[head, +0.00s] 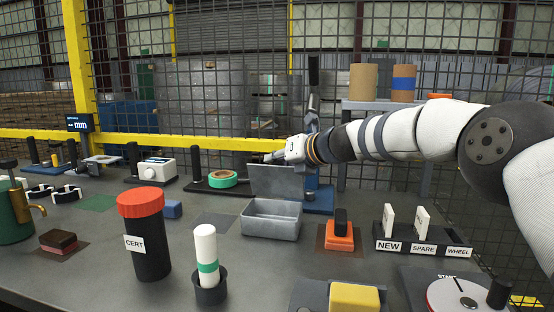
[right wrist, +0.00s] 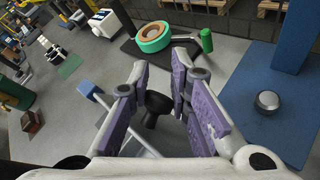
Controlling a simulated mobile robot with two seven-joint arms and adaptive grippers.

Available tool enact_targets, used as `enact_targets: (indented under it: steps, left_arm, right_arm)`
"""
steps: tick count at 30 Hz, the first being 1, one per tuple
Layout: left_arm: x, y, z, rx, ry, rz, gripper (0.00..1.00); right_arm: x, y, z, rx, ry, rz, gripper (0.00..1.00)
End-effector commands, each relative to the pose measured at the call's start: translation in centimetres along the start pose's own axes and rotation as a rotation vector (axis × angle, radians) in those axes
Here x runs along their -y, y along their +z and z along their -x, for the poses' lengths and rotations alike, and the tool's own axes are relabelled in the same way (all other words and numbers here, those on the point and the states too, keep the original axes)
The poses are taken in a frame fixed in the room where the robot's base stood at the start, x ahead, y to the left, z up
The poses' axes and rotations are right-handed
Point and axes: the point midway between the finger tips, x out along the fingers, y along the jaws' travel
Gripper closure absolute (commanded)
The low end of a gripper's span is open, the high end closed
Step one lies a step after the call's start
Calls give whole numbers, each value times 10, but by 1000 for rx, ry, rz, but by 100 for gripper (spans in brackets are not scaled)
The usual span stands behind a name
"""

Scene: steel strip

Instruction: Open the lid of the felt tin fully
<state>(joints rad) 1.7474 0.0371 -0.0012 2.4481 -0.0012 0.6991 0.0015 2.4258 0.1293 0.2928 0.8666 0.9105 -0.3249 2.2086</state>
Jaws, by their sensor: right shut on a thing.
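The felt tin is a grey metal box (head: 271,219) at the middle of the bench in the head view. Its lid (head: 277,182) stands up from the back edge, roughly upright, so the tin's mouth is uncovered. My right gripper (head: 274,157) is at the lid's top edge, its arm reaching in from the right. In the right wrist view the purple-padded fingers (right wrist: 160,98) are around a dark knob-like piece (right wrist: 156,103), which seems to be on the lid. The exact contact is partly hidden. My left gripper is not in view.
Behind the lid are a green tape roll (head: 223,179) and a blue plate (head: 318,201). An orange block (head: 339,238) stands right of the tin, a white roll in a dark cup (head: 211,289) in front left. A mesh fence (head: 215,95) closes the back.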

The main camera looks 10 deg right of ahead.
Motion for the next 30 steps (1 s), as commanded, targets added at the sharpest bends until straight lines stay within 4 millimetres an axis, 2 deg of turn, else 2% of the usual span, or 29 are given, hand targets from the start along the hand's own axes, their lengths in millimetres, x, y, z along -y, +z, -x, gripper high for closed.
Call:
enact_targets:
  steps: [1,24,25,27,30]
  left_arm:
    - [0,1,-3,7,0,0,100]
    - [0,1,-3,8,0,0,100]
    - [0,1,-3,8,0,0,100]
    - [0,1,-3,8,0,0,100]
    - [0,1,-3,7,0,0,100]
  right_arm:
    - [11,-18,-6,-27,-14,-1,100]
    - [12,-18,-6,-27,-16,-1,100]
    - [12,-18,-6,-27,-16,-1,77]
    - [12,-18,-6,-27,-15,-1,62]
    - [11,-18,-6,-27,-14,-1,59]
